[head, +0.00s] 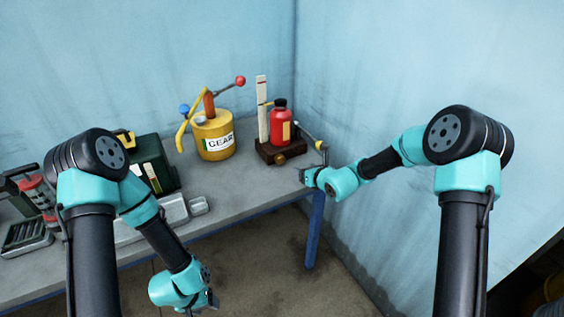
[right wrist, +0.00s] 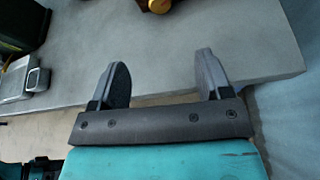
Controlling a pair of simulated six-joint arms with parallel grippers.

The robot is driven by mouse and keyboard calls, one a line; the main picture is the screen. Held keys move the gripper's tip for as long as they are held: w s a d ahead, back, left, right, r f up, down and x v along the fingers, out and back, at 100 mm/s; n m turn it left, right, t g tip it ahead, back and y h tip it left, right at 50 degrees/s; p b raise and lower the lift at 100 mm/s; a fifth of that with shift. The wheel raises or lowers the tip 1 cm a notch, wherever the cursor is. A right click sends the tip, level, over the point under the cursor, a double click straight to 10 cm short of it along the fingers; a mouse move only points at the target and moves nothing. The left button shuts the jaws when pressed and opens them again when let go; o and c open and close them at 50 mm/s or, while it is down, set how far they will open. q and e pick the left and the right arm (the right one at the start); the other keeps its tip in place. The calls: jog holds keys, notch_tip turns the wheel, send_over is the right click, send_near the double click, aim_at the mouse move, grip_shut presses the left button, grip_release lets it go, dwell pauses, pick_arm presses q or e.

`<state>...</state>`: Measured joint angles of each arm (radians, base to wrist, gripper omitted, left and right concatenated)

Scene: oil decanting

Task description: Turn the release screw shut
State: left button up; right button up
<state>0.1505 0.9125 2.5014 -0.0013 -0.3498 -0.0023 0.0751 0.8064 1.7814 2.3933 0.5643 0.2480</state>
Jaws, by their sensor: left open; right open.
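A red bottle-shaped jack (head: 280,125) with a black top stands on a dark brown base near the back right of the bench. A small brass knob (head: 279,159), which looks like the release screw, sits at the base's front. In the right wrist view a brass piece (right wrist: 159,5) is cut off by the top edge. My right gripper (head: 313,166) is open and empty at the bench's right edge, to the right of the knob and apart from it; its two fingers (right wrist: 163,78) show spread. My left gripper (head: 208,294) is open and empty, low in front of the bench.
A yellow GEAR oil can (head: 214,135) with a red-knobbed lever stands left of the jack. A white upright strip (head: 262,108) and a slanted handle (head: 306,134) flank the jack. A dark green case (head: 150,165) is farther left.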

aim_at(282, 161)
jog(key=x, duration=1.7)
jog(key=shift+w+f, duration=0.1)
jog(key=shift+f, duration=0.05)
jog(key=c, duration=0.9)
